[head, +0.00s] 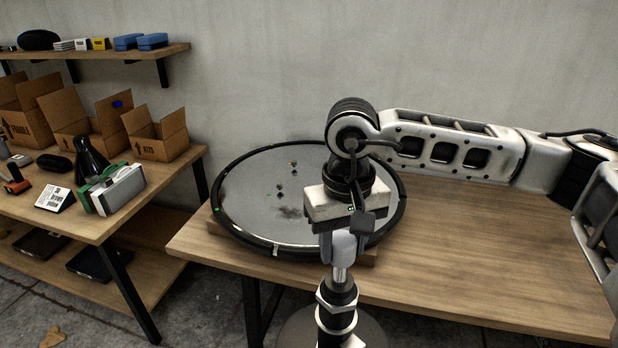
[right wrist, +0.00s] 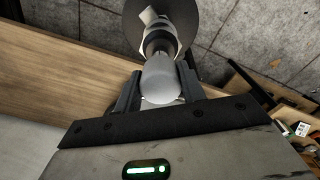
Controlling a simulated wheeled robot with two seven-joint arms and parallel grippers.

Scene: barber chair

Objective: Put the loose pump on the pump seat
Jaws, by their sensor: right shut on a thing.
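My right gripper (head: 343,240) points down in front of the table's front edge. It is shut on a smooth grey rounded part, which looks like the loose pump (head: 343,249). The pump also shows between the fingers in the right wrist view (right wrist: 162,80). A shiny metal rod (head: 340,273) lies directly below it. Under the rod is an upright black post with white collars (head: 336,297), above a dark round base (head: 368,333). I cannot tell the pump seat apart, nor whether the pump touches it. My left gripper is not in view.
A round black-rimmed plate (head: 240,195) with a few small bits lies on the wooden table (head: 480,255). The table's right part is clear. A left bench (head: 150,205) holds cardboard boxes (head: 160,137), bottles and tools. A wall shelf (head: 100,53) hangs above it.

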